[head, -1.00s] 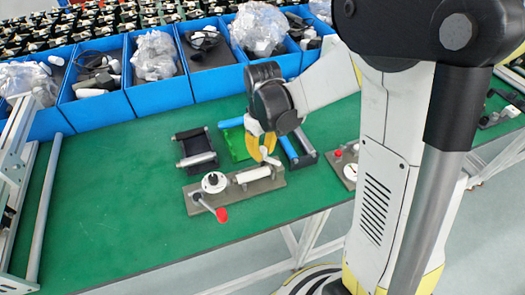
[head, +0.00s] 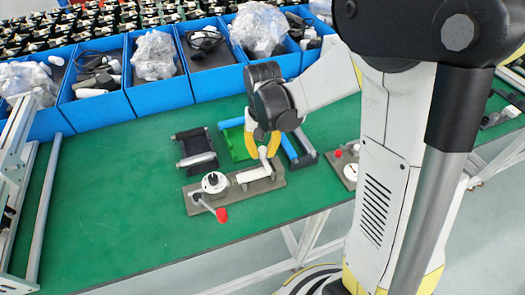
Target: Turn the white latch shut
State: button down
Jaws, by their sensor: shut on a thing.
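The white latch (head: 252,175) is mounted on the right part of a grey-brown base plate (head: 227,191) on the green table. Its bar lies along the plate, and a short white handle (head: 263,154) stands up at its right end. My gripper (head: 263,147) is above that end, pointing down, with its yellow fingers on either side of the handle and shut on it. The exact contact is too small to make out. On the left of the same plate are a white round dial (head: 214,182) and a lever with a red knob (head: 221,215).
A black roller fixture (head: 196,149) and a green and blue fixture (head: 236,142) stand behind the plate. Another plate with a red knob (head: 338,153) is to the right. Blue bins (head: 160,95) line the back.

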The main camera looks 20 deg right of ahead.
dwell(0.5)
jog(key=c, duration=1.2)
grip_release()
notch_tip(320, 180, up, 12)
jog(key=s+r+n+t, duration=0.3)
jog(key=s+t, duration=0.4)
jog(key=s, duration=0.5)
jog(key=shift+s, duration=0.35)
